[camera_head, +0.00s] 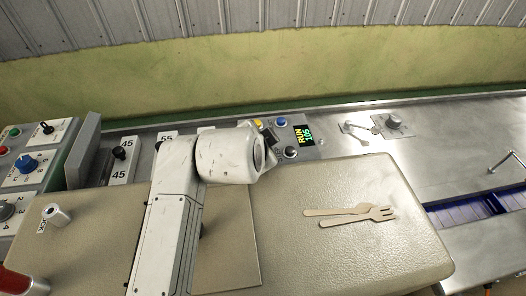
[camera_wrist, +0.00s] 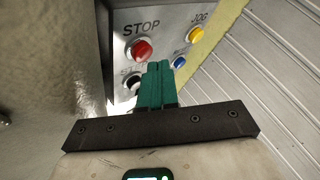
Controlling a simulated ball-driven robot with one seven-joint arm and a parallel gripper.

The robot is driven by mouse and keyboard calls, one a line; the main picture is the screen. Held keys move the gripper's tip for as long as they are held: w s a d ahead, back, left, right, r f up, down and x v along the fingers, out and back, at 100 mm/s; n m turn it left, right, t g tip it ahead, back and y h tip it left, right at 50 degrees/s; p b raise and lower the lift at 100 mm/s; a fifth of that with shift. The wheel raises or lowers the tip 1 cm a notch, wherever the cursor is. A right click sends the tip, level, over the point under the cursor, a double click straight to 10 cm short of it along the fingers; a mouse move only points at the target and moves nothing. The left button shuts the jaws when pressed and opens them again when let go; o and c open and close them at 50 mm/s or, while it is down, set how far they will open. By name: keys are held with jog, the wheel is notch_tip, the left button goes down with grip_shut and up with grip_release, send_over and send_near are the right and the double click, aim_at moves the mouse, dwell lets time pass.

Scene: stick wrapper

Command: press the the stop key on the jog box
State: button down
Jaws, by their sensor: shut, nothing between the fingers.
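The jog box is a grey metal panel (camera_wrist: 168,30) in the wrist view. Its stop key (camera_wrist: 140,48) is a round red button under the word STOP. My gripper (camera_wrist: 158,65) has teal fingers pressed together with nothing between them. In the picture the tips lie just below and right of the red key; I cannot tell how far off the panel they are. In the head view the jog box (camera_head: 309,153) stands behind my white arm, which hides the red key and my gripper.
Close to the stop key are a yellow JOG button (camera_wrist: 196,34), a blue button (camera_wrist: 179,62) and a black knob (camera_wrist: 131,84). A pale padded top (camera_head: 340,255) with wooden forks (camera_head: 350,213) lies in front. A control panel (camera_head: 25,170) stands at left.

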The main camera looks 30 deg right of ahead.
jog(key=shift+s+f+b, duration=0.2)
jog(key=shift+f+b, duration=0.7)
jog(key=shift+f, duration=0.25)
dwell(0.6)
jog(key=shift+r, duration=0.2)
jog(key=shift+w+r+p, duration=0.1)
jog(key=shift+r+p, duration=1.3)
jog(key=shift+r, duration=1.35)
